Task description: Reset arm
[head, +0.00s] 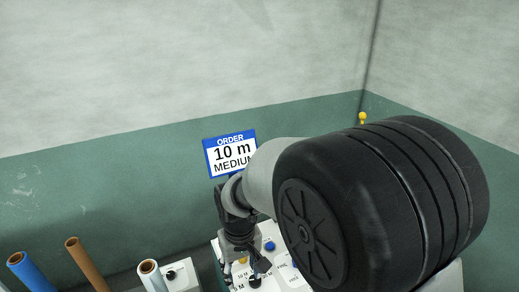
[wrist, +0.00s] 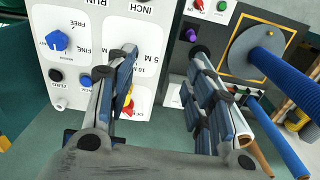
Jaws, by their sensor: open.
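My gripper (head: 248,262) hangs over a white control panel (head: 225,246) in the head view, partly hidden by my arm. In the wrist view my gripper (wrist: 163,68) has its two fingers spread apart, with nothing between them. The left finger overlaps the white panel (wrist: 115,25), which carries upside-down labels such as RUN, INCH, FINE and 5 M. A blue knob (wrist: 57,40) sits left of that finger. A red and yellow control (wrist: 128,106) is partly hidden behind it. Whether the fingers touch the panel I cannot tell.
An order sign (head: 230,153) on the wall reads 10 m MEDIUM. Blue (head: 28,271) and brown (head: 86,262) rolls stand at lower left.

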